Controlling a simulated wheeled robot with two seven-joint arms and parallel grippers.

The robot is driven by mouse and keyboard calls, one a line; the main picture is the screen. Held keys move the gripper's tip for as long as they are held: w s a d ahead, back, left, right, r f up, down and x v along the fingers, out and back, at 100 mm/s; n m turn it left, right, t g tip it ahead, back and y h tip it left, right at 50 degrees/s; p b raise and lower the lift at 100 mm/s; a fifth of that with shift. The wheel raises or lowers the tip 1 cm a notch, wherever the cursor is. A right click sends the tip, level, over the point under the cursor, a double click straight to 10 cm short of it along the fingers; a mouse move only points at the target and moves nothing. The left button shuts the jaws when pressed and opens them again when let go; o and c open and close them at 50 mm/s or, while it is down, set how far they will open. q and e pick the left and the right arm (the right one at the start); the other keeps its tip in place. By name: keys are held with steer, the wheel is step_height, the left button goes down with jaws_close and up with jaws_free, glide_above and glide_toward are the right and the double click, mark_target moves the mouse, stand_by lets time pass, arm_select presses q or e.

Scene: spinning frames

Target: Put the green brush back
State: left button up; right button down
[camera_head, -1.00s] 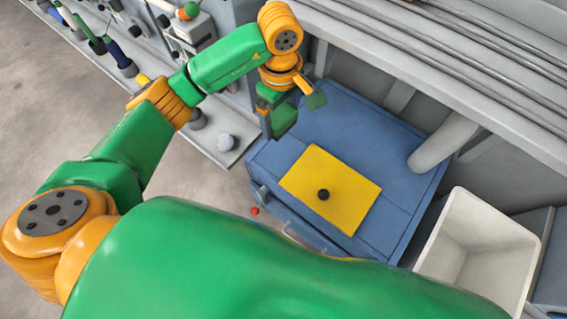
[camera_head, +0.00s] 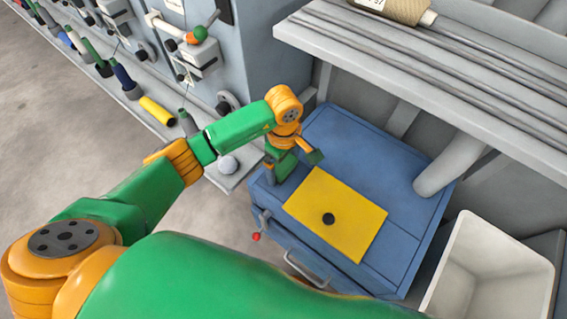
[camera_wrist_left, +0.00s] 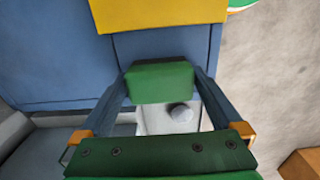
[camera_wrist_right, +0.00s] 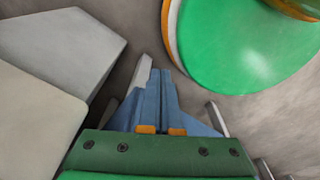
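The green brush shows as a green block (camera_wrist_left: 160,82) between the two fingers of my left gripper (camera_wrist_left: 162,88) in the left wrist view. The fingers press on its sides. In the head view my left gripper (camera_head: 277,167) hangs over the left back part of a blue cabinet (camera_head: 395,170), beside a yellow sheet (camera_head: 350,225). I cannot tell whether the brush touches anything below. My right gripper (camera_wrist_right: 155,92) has its fingers together and empty, and shows only in the right wrist view.
A machine ledge with several spools and tubes (camera_head: 157,110) runs along the left. A white bin (camera_head: 548,290) stands at right. A grey pipe (camera_head: 450,170) and overhanging rails border the cabinet.

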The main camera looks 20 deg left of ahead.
mark_target(283, 164)
arm_select(q)
steer(key=shift+r, duration=0.35)
step_height(283, 164, up, 12)
steer(key=shift+f+p, duration=0.2)
steer(key=shift+p, duration=0.2)
